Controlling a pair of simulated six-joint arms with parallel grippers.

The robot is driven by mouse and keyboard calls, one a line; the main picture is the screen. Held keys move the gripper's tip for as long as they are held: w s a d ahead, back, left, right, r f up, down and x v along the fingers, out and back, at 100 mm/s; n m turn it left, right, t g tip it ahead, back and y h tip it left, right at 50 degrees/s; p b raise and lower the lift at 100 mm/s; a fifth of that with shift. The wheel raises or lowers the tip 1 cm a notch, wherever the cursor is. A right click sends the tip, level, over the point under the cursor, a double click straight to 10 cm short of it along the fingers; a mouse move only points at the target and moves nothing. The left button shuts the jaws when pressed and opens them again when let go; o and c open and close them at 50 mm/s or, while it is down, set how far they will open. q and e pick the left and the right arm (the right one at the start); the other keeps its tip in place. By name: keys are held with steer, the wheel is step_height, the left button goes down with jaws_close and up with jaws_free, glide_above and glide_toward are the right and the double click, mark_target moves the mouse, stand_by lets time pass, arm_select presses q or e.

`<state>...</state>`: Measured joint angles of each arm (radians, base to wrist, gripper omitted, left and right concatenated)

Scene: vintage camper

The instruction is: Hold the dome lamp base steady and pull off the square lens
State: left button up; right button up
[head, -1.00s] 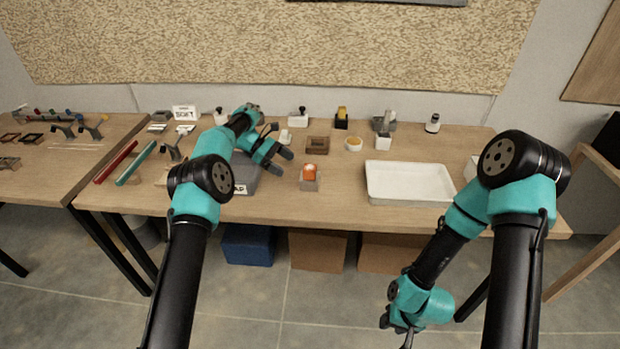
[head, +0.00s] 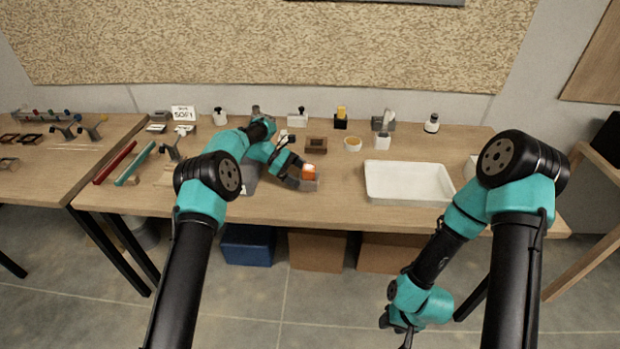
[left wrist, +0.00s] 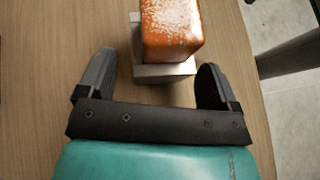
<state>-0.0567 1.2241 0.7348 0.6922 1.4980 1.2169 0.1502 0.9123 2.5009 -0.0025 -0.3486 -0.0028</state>
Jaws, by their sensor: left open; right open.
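In the left wrist view the orange lens (left wrist: 172,28), with whitish speckles on top, sits on the light base (left wrist: 165,72). My left gripper (head: 297,175) is just left of the lamp in the head view. In the left wrist view its open fingers (left wrist: 158,85) are spread wide to either side of the base's near end, with gaps on both sides. My right gripper (head: 402,328) hangs low in front of the table, open and empty.
A white tray (head: 408,198) lies to the right of the lamp. A grey box (head: 246,186) is partly hidden behind my left arm. The table's front edge is close to the lamp.

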mark_target(306, 178)
arm_select(q)
steer(key=shift+x, duration=1.6)
